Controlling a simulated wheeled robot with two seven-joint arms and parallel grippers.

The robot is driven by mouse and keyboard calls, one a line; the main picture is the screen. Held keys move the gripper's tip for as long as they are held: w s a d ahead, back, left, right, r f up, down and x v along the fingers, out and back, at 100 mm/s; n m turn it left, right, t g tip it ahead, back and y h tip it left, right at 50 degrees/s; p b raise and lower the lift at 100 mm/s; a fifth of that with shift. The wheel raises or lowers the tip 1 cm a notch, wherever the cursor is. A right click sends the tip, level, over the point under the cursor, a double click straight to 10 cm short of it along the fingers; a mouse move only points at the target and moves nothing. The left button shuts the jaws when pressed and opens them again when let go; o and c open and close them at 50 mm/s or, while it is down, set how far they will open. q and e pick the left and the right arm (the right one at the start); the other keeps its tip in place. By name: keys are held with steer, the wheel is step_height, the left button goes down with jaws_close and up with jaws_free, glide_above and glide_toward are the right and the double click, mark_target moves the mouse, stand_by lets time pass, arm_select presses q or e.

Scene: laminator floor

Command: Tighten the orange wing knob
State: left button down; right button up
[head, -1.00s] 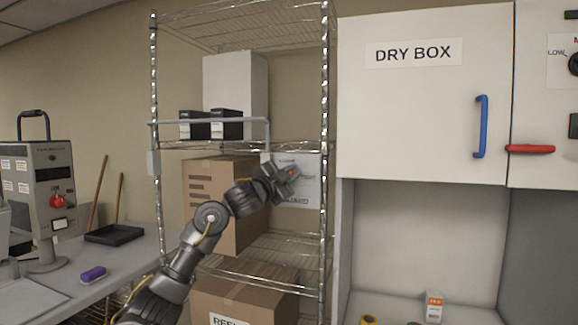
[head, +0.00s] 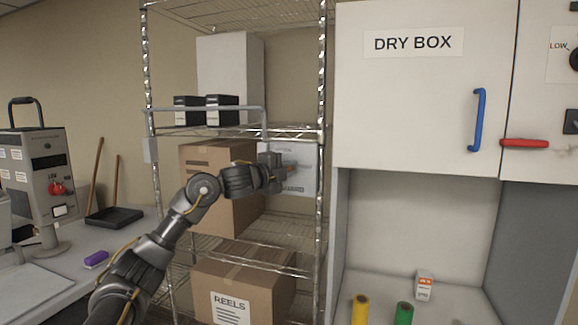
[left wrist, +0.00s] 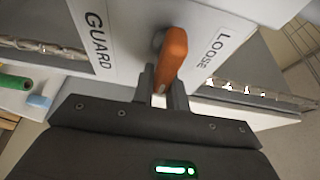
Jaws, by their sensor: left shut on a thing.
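The orange wing knob (left wrist: 171,58) shows in the left wrist view on a pale plate, between the words GUARD and LOOSE. My left gripper (left wrist: 163,88) is shut on the knob's near end, one finger on each side. In the head view my left gripper (head: 287,172) reaches the white guard panel (head: 302,180) on the wire shelf. My right gripper is not in view.
The wire shelf (head: 323,110) holds cardboard boxes (head: 240,290) and black boxes. A grey rail (head: 205,109) crosses above my arm. The dry box (head: 415,95) with a blue handle (head: 479,120) stands right.

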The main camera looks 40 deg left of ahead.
arm_select(q)
steer(key=shift+f, duration=0.1)
stand_by(0.3)
steer(key=c, duration=1.4)
jaws_free()
steer(key=s+b, duration=0.5)
steer(key=s, duration=0.5)
steer(key=shift+s+a, duration=0.35)
steer(key=shift+s, duration=0.05)
